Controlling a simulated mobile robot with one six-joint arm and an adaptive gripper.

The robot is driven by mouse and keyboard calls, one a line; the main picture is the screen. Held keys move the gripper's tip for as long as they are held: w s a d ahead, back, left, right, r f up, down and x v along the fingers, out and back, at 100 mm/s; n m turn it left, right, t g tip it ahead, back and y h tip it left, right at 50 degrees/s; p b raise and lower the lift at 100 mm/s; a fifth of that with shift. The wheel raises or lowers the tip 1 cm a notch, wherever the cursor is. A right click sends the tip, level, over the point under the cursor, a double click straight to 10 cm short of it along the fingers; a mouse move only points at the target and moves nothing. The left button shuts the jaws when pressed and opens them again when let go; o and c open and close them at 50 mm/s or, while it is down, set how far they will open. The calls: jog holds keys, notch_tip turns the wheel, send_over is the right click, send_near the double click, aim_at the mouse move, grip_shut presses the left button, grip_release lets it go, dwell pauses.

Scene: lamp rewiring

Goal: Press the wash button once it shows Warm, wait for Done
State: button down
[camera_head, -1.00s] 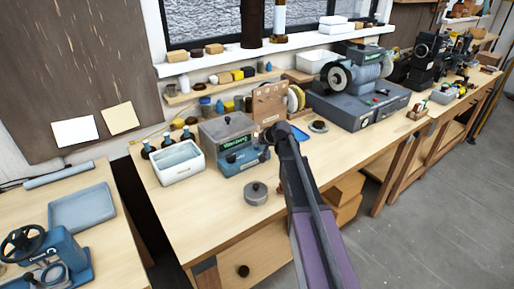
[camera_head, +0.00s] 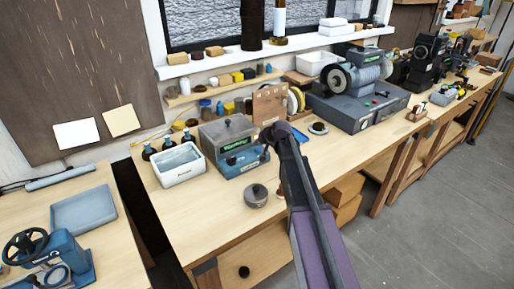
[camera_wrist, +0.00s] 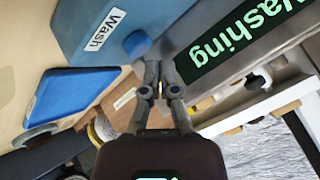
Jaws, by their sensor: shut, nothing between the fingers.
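The washer (camera_head: 228,148) is a grey and blue box with a lidded top, standing on the wooden workbench. Its display (camera_wrist: 236,37) shows "Washing" in green letters, upside down in the wrist view; the lit display (camera_head: 236,145) is small in the head view. A blue panel with a white "Wash" label (camera_wrist: 103,30) carries the round blue wash button (camera_wrist: 137,45). My gripper (camera_wrist: 161,72) is shut and empty, its fingertips close beside the button; I cannot tell whether they touch it. In the head view my gripper (camera_head: 272,136) is at the washer's right side.
A blue tray (camera_wrist: 75,92) lies near my gripper. A bench grinder (camera_head: 355,95) stands to the right. The bench front is mostly clear.

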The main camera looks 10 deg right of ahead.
aim_at(257, 149)
jog(key=shift+r, duration=0.1)
dwell(0.3)
jog(key=shift+r+p, duration=2.5)
jog(key=shift+p, duration=0.05)
jog(key=s+f+n+g+h, duration=0.1)
jog(key=s+f+g, duration=0.1)
jog(key=s, duration=0.9)
jog(key=s+f+n+g+h, duration=0.1)
jog(key=s+g+h, duration=0.1)
jog(key=s, duration=1)
jog(key=s+f+n+g+h, duration=0.1)
jog(key=s+g, duration=0.3)
jog(key=s, duration=0.7)
jog(key=shift+s+f+h, duration=0.3)
jog(key=shift+s+f, duration=0.05)
jog(key=shift+f, duration=0.5)
jog(key=shift+a, duration=0.1)
